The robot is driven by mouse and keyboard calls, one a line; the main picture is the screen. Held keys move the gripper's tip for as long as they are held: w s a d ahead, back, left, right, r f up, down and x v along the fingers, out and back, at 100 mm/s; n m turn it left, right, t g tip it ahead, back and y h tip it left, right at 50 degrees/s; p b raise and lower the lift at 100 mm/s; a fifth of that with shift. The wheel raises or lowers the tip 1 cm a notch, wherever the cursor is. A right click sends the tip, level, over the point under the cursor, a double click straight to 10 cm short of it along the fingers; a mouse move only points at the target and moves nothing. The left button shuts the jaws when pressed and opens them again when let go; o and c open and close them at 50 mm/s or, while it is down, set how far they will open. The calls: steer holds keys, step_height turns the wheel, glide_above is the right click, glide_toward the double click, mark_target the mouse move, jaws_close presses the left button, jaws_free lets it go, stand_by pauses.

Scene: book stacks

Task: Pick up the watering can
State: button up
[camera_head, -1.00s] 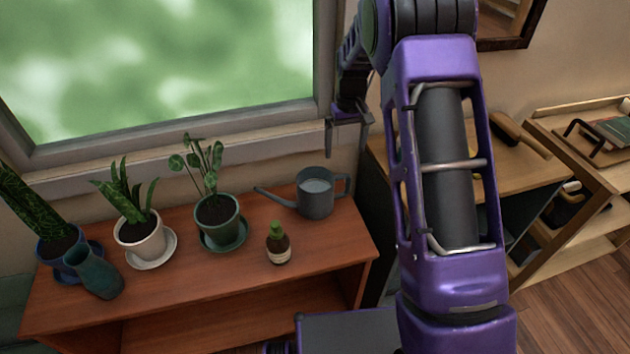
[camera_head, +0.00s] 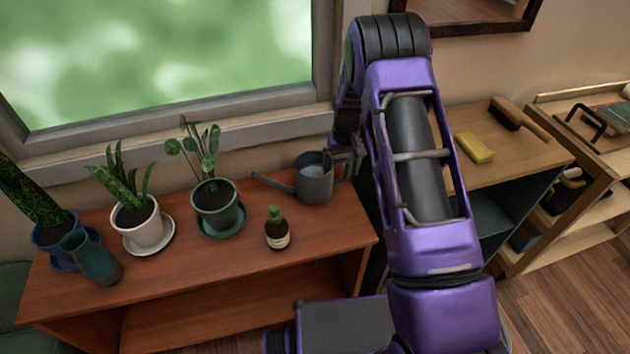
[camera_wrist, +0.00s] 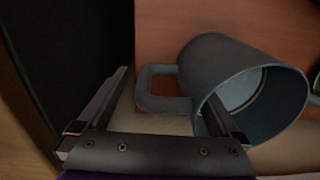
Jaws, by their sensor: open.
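The grey watering can (camera_head: 313,184) stands upright at the right end of the reddish wooden bench, with its spout to the left and its handle to the right. In the wrist view the can (camera_wrist: 210,65) fills the right half, and its handle (camera_wrist: 155,88) reaches toward the space between my fingers. My gripper (camera_head: 345,158) is at the handle side of the can, partly hidden behind my arm. In the wrist view my gripper (camera_wrist: 165,110) is open, one finger on each side of the handle's outer part. Whether a finger touches the can is unclear.
The window wall is close behind. A shelf with a yellow block (camera_head: 474,148) stands to the right.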

steer(key=shift+w+f, duration=0.1)
steer(key=shift+f, duration=1.25)
steer(key=shift+r, duration=0.1)
jaws_close()
